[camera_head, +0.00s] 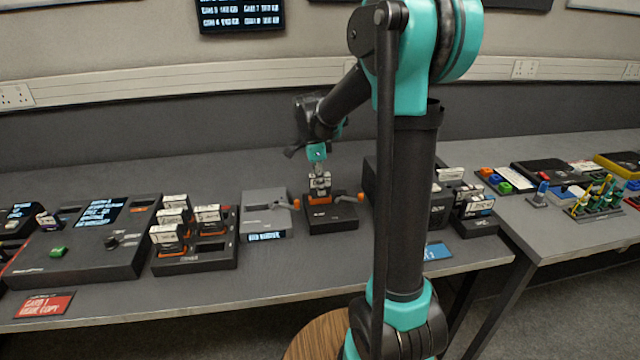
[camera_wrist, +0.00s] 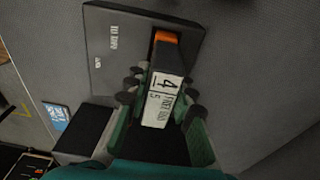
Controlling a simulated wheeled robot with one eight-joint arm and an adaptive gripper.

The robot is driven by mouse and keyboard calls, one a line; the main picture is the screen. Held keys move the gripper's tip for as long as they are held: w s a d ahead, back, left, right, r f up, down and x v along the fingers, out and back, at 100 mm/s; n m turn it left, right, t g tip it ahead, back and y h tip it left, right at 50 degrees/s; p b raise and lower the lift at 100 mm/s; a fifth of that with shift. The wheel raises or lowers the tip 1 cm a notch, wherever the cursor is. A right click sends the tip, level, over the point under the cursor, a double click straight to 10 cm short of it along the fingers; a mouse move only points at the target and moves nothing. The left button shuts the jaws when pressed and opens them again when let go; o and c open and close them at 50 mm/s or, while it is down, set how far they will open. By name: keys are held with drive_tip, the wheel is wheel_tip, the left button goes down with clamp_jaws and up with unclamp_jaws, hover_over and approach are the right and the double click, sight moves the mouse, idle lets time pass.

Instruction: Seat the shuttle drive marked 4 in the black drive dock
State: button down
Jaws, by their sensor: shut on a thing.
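The shuttle drive marked 4 (camera_wrist: 163,97) has a white label and an orange end, and my gripper (camera_wrist: 160,90) is shut around it in the wrist view. In the head view my gripper (camera_head: 318,168) points down at a white-labelled drive (camera_head: 320,183), which stands upright at the black drive dock (camera_head: 333,218).
A grey dock (camera_head: 266,215) with another orange lever stands just left. A black rack (camera_head: 196,262) of several labelled drives is farther left. My arm hides part of the dark equipment to the right. A blue card (camera_head: 437,251) lies at the table's front edge.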

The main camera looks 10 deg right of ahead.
drive_tip(key=shift+f, duration=0.6)
idle(0.4)
drive_tip(key=c, duration=1.2)
unclamp_jaws()
drive_tip(key=shift+o, duration=0.2)
drive_tip(key=shift+o, duration=1.3)
drive_tip(key=shift+r, duration=3.75)
